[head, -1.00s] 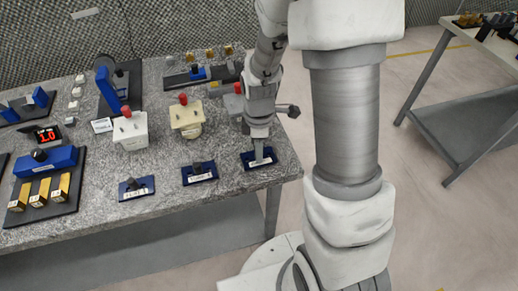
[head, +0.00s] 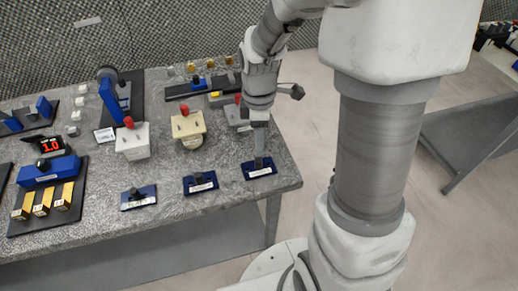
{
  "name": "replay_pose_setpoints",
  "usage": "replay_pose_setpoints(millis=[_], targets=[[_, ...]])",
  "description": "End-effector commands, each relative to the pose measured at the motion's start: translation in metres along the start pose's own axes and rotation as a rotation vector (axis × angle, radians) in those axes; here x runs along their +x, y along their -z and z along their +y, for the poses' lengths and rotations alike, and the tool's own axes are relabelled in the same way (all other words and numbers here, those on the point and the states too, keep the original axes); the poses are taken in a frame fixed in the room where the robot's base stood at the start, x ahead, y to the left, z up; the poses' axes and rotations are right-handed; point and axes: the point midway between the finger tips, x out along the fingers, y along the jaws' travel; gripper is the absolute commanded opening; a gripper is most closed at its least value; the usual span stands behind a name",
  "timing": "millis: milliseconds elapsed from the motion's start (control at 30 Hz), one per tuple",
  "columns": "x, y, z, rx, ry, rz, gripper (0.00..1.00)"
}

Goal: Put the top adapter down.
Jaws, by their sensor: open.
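My gripper (head: 260,156) points down at the right front corner of the bench, directly over the rightmost small blue stand (head: 263,173) with a white label. It is open. A narrow grey and dark upright part shows between the gripper body and this stand. I cannot tell how much of it is finger and how much is an adapter, or whether the fingers touch it. Two similar blue stands, each with a short black adapter upright on it, stand to the left: the middle one (head: 201,186) and the left one (head: 138,201).
Behind the stands are a white box (head: 133,146) and a cream box (head: 187,128) with red tops, and a greyer one partly hidden by my gripper.

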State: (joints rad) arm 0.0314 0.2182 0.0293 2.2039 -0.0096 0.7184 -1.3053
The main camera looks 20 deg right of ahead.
Motion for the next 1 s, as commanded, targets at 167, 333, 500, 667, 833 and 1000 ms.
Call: replay_pose_setpoints(millis=[167,333,500,667,833,1000], targets=[[-0.025,0.0,0.0,0.001,-0.001,0.0,0.56],[-0.04,-0.001,-0.003,0.041,-0.018,0.004,0.56],[-0.076,-0.005,-0.018,0.236,-0.094,0.031,0.56],[-0.115,-0.011,-0.043,0.497,-0.18,0.091,0.56],[-0.147,-0.018,-0.073,0.772,-0.254,0.181,0.56],[-0.169,-0.026,-0.102,1.031,-0.306,0.292,0.56]])
